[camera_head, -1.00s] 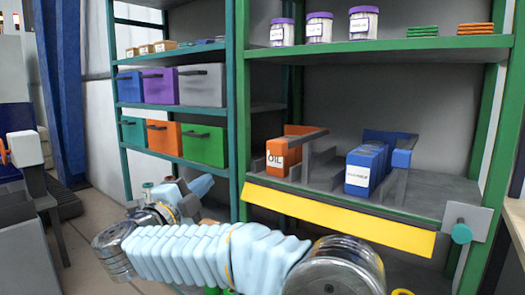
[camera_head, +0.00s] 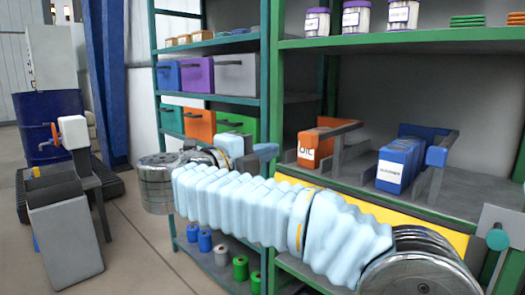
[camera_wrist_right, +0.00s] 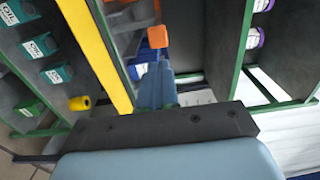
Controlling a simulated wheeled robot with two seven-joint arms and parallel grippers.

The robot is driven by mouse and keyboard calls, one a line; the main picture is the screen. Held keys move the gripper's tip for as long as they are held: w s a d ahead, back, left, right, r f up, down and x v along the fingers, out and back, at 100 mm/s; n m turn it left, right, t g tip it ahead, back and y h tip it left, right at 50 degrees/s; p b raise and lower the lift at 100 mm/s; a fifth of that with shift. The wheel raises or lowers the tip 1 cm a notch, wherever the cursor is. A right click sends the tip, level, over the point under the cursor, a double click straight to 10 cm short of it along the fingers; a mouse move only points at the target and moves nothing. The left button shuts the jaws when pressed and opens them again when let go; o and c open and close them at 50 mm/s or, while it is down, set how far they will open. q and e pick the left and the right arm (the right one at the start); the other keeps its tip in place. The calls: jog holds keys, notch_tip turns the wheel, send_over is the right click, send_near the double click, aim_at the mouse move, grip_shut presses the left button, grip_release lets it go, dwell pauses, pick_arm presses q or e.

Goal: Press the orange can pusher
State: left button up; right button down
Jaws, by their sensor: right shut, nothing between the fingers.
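The orange OIL cans (camera_head: 309,149) stand in a grey dispenser on the green shelf. An orange piece, likely the pusher, shows by the grey arm above them; its outline merges with the cans. In the right wrist view, an orange block (camera_wrist_right: 157,37) is just ahead of my fingertips; I cannot tell whether they touch. My right gripper (camera_head: 266,152) is shut and empty, just left of the orange cans in the head view. Its blue fingers (camera_wrist_right: 156,82) also show in the wrist view. My left gripper is out of view.
A blue can dispenser (camera_head: 392,168) stands to the right on the same shelf. A yellow strip (camera_head: 400,217) runs along the shelf front. Coloured bins (camera_head: 200,124) fill the left rack. Jars with purple lids (camera_head: 356,15) stand on the shelf above.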

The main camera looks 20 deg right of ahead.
aim_at(306, 140)
jog(key=p+x, duration=0.1)
jog(key=x, duration=0.9)
jog(key=shift+p, duration=0.3)
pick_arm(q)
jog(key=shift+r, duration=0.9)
